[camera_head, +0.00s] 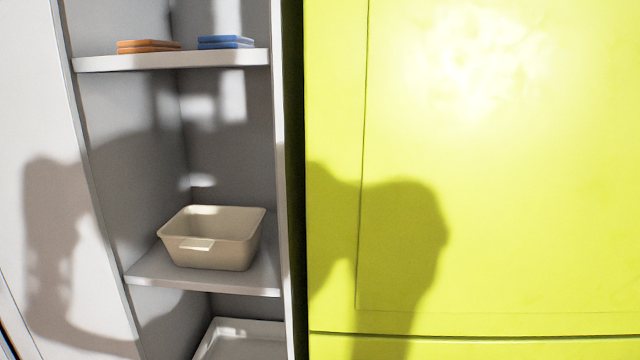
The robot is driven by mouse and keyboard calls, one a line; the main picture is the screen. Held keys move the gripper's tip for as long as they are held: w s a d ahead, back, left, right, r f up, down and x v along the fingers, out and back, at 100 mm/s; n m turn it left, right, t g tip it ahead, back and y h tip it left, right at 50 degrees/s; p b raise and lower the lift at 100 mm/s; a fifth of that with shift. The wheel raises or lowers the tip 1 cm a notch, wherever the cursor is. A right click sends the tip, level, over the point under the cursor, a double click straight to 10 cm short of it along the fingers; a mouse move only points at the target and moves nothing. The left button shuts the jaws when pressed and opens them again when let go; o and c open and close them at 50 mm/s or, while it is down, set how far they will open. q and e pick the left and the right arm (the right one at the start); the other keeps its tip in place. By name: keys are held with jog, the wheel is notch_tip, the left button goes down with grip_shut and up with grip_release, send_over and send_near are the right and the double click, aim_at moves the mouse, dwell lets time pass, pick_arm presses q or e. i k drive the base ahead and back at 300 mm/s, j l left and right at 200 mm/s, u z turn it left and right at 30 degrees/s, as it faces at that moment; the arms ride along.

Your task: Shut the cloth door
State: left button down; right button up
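A tall grey cabinet stands open on the left. Folded orange cloths (148,46) and folded blue cloths (225,42) lie on its upper shelf (170,60). A pale flat panel (40,110) borders the opening on the left; I cannot tell whether it is the cloth door swung open or a fixed side. No handle or hinge shows on it. Neither of my grippers is in view; only dark shadows fall on the pale panel and the yellow-green surface.
A beige bin (212,240) sits on the middle shelf (160,272), and a white tray (240,342) lies below. A large yellow-green panelled surface (500,200) fills the right side, with a dark gap between it and the cabinet.

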aim_at(63, 297)
jog(key=u, duration=1.45)
jog(key=z, duration=0.3)
jog(key=i+j+z, duration=0.1)
jog(key=j+z, duration=0.3)
jog(key=i+j+z, duration=0.1)
jog(key=j+z, duration=0.2)
jog(key=z, duration=0.15)
jog(key=j+z, duration=0.3)
jog(key=j, duration=0.55)
jog(key=j+z, duration=0.1)
jog(key=j, duration=0.85)
jog(key=k, duration=0.05)
